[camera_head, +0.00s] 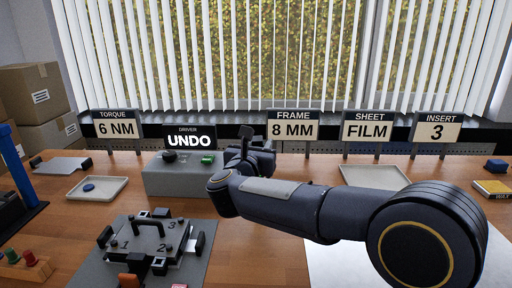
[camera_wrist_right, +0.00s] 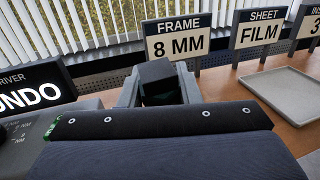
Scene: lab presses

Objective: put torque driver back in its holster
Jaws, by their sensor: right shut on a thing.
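My right gripper (camera_head: 247,140) reaches over the right end of the grey box (camera_head: 170,180), near the back of the table. In the right wrist view its two grey fingers (camera_wrist_right: 158,92) are shut on a dark, blocky thing, which I take to be the torque driver (camera_wrist_right: 157,72); only its upper part shows. Its lower part is hidden behind my wrist. I cannot make out the holster. The driver sign (camera_head: 190,138) reading UNDO stands behind the grey box. My left gripper is not in view.
A grey fixture plate (camera_head: 192,270) with a black handle and numbered spots lies in front. A pale tray (camera_head: 70,193) with a blue disc is at left; another tray (camera_head: 360,175) is at right. Signs, including FRAME 8 MM (camera_head: 293,127), line the back edge. A blue post (camera_head: 18,165) stands at far left.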

